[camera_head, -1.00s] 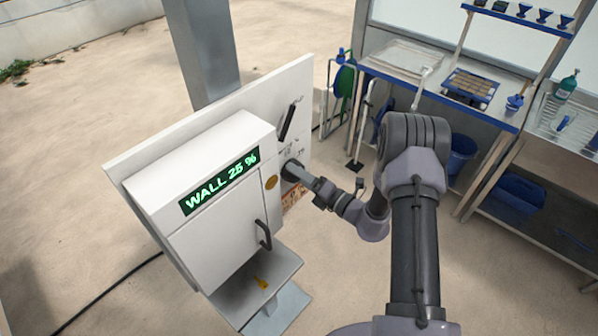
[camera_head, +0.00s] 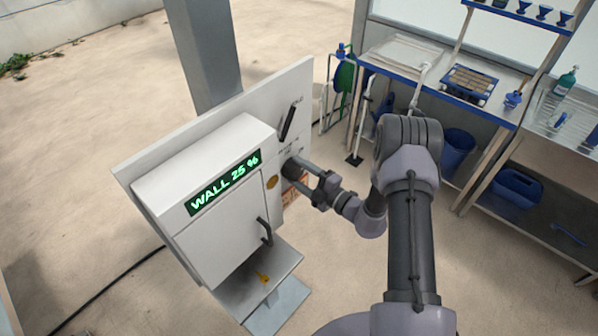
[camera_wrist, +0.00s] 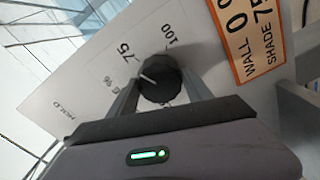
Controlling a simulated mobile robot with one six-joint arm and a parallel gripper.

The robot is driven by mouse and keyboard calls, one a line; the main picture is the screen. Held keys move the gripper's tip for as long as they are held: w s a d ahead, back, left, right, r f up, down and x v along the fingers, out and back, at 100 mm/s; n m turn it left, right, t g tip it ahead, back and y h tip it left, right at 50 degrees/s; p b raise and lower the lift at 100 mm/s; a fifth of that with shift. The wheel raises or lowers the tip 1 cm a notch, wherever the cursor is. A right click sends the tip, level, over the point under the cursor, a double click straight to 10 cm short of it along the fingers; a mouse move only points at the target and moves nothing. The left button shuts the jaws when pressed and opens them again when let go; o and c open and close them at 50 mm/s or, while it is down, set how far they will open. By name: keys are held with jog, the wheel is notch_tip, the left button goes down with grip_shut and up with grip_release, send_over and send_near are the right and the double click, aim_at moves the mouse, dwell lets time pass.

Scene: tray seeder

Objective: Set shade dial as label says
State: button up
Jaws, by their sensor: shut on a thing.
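The shade dial is a round black knob (camera_wrist: 158,72) with a white pointer mark, on the white panel (camera_wrist: 90,85). My gripper (camera_wrist: 162,88) is shut on it, one finger on each side. The pointer faces left, toward the side of the printed 75; 100 is printed farther right. I cannot tell whether it lines up exactly with 75. The orange-edged label (camera_wrist: 248,40) reads WALL 0 and SHADE 75, with its right part cut off. In the head view my gripper (camera_head: 300,169) is at the dial, which it mostly covers.
The white control box (camera_head: 215,215) shows WALL 25 % on its green display (camera_head: 225,182). A black lever (camera_head: 288,122) stands on the panel above the dial. A dark door handle (camera_head: 265,231) juts out below. A blue-edged bench (camera_head: 430,90) stands at the back right.

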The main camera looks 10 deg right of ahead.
jog(key=shift+m, duration=0.4)
jog(key=o, duration=1.4)
jog(key=shift+c, duration=0.2)
jog(key=v, duration=1.7)
jog(key=shift+s, duration=0.2)
jog(key=shift+r, duration=0.1)
